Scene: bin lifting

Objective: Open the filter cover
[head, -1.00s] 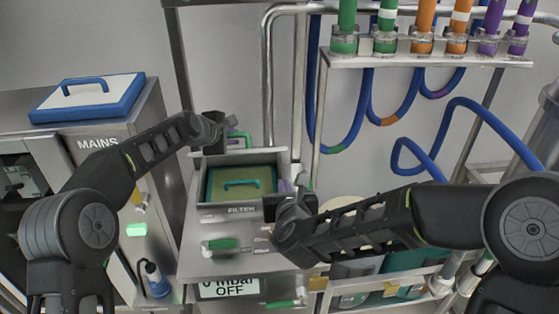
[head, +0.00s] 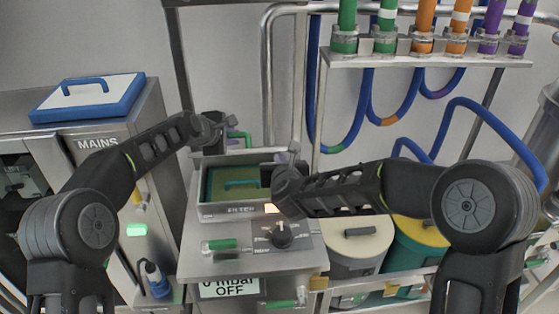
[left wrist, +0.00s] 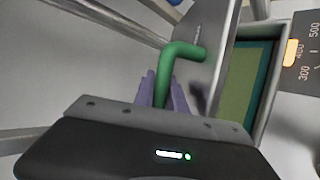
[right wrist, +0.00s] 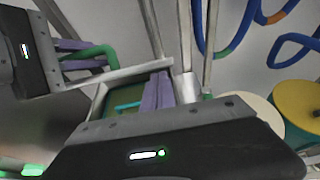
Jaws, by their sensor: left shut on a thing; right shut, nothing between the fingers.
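The filter box (head: 222,210) is open at the top. A green filter insert (head: 225,190) with a teal handle (head: 242,184) lies inside. My left gripper (left wrist: 162,92) is shut on the green cover handle (left wrist: 185,55) behind the box; that handle also shows in the head view (head: 240,137). The handle is fixed to the metal cover (left wrist: 212,62), which stands raised at the back of the box. My right gripper (right wrist: 158,90) is shut and empty above the box's right side. Its arm hides the box's right front corner in the head view.
A black dial (head: 282,236) and a green-handled valve (head: 220,245) are below the box. Pale (head: 358,245) and yellow-lidded (head: 425,230) containers stand at the right. A metal frame with blue hoses (head: 376,95) rises behind. A cabinet (head: 105,145) stands at the left.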

